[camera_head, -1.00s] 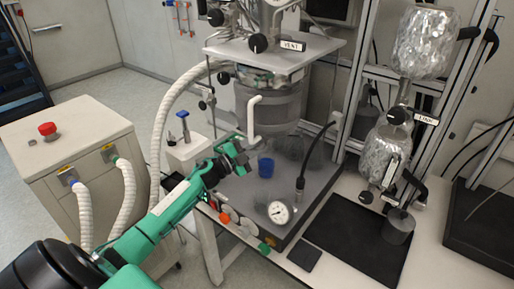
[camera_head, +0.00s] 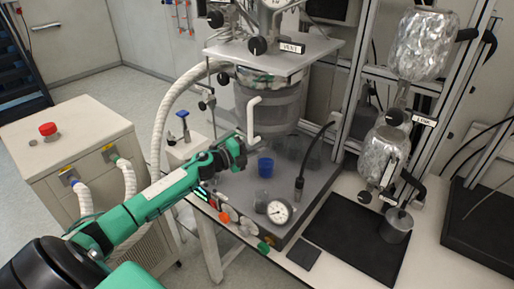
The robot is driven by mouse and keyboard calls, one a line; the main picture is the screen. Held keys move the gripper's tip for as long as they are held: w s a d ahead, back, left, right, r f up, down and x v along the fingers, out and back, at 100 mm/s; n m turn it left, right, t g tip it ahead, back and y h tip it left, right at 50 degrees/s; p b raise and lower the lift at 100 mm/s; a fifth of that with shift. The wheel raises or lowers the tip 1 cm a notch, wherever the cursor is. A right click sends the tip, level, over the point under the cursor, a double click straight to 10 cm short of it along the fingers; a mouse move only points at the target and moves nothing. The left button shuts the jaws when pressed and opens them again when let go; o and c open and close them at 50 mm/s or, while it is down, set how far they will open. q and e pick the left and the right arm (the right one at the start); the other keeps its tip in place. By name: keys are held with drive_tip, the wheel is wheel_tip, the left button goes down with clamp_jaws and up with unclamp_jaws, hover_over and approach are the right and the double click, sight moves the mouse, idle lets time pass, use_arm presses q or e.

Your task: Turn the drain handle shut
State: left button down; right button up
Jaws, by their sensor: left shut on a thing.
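The glass reactor vessel (camera_head: 278,100) hangs under a grey plate, with a white bent pipe (camera_head: 252,120) running down its front left side. My left gripper (camera_head: 240,148) is at the lower end of this pipe, in front of the vessel. Its jaws are shut on a small part there, which I take to be the drain handle. The green fingers hide the handle, so I cannot tell its angle. A blue cup (camera_head: 265,167) stands on the grey base just right of and below the gripper, apart from it. My right gripper is out of view.
A round gauge (camera_head: 278,211) and coloured knobs (camera_head: 224,217) line the front of the grey base. A black mat (camera_head: 350,240) lies to the right, near foil-wrapped flasks (camera_head: 385,152). A cabinet with a red button (camera_head: 47,129) and white hoses stands at left.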

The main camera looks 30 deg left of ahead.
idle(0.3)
use_arm(q)
drive_tip(key=c, duration=1.5)
unclamp_jaws()
drive_tip(key=shift+o, duration=0.2)
drive_tip(key=shift+s+a+f+b, duration=0.15)
drive_tip(key=shift+s+a+b, duration=0.15)
drive_tip(key=shift+s, duration=0.15)
drive_tip(key=b+v, duration=0.4)
drive_tip(key=v, duration=0.8)
drive_tip(key=shift+s+b, duration=0.3)
drive_tip(key=shift+a, duration=0.1)
